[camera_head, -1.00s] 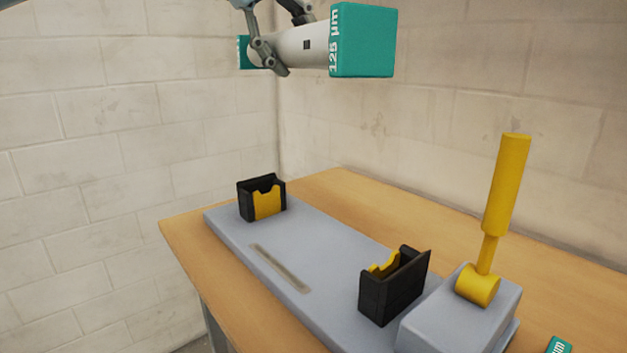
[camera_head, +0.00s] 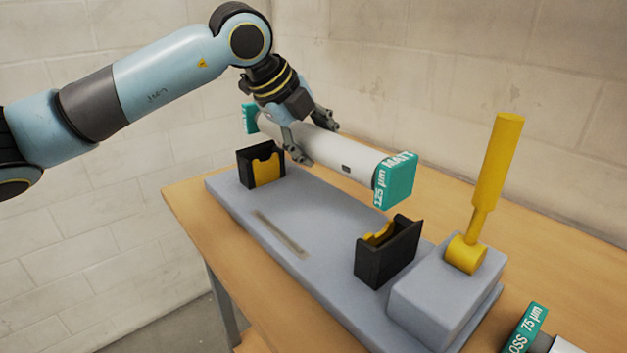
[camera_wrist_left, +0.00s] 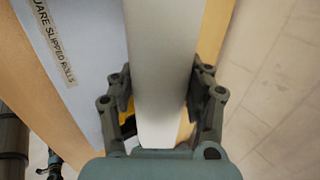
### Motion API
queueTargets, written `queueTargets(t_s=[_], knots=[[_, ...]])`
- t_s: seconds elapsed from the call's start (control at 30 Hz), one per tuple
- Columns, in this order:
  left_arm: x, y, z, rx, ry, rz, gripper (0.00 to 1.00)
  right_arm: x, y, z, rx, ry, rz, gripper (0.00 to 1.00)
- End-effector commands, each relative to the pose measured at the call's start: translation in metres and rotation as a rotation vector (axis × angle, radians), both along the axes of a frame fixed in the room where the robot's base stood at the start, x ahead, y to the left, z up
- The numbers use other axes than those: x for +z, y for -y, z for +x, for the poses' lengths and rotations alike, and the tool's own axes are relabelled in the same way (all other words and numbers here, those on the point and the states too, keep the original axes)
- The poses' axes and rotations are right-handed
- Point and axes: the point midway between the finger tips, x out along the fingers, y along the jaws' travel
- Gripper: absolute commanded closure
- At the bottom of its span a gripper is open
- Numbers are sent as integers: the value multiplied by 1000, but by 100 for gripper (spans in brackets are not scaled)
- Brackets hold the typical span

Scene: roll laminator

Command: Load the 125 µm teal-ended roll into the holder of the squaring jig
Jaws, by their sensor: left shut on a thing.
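The white roll (camera_head: 340,149) has square teal ends; the near end (camera_head: 394,180) reads "125 µm" and "MATT". My left gripper (camera_head: 312,143) is shut around the roll's middle and holds it in the air above the jig. In the left wrist view the roll (camera_wrist_left: 161,60) runs between the fingers (camera_wrist_left: 160,100). The squaring jig's grey base (camera_head: 315,270) carries a holder with two black and yellow cradles, one at the far left (camera_head: 261,166) and one nearer right (camera_head: 387,252). Both cradles look empty.
A yellow lever (camera_head: 490,180) stands upright on a grey block (camera_head: 440,295) at the jig's right end. A second teal-ended roll, marked 75 µm (camera_head: 527,328), lies at the lower right of the wooden table (camera_head: 570,270). Brick walls stand behind.

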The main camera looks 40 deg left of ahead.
Motion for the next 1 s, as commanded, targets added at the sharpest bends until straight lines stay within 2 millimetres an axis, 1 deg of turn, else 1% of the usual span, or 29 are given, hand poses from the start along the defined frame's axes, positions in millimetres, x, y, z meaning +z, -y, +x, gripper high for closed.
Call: queueTargets(t_s=[0.03, 0.1, 0.27, 0.5, 0.57, 0.8, 1.0], knots=[[-9, 1, 0, 1, 0, -3, 100, 1, 0, 0, 0, 0, 0, 60], [-18, 1, 0, 0, 1, -2, 100, 1, 0, 0, 0, 0, 0, 60], [-30, 0, 1, -1, 3, -1, 100, 2, 0, 0, 0, 0, 0, 60], [-60, 1, 0, -1, 2, 0, 100, 3, -1, 0, 0, 0, 1, 60], [-64, 0, 1, -2, 3, 0, 100, 2, -2, 0, -1, 0, 2, 60], [-64, 0, 1, -2, 4, 1, 100, 2, -6, 0, -2, 0, 7, 60], [-70, 0, 1, -2, 4, 1, 100, -2, -6, 0, -2, 0, 7, 60]])
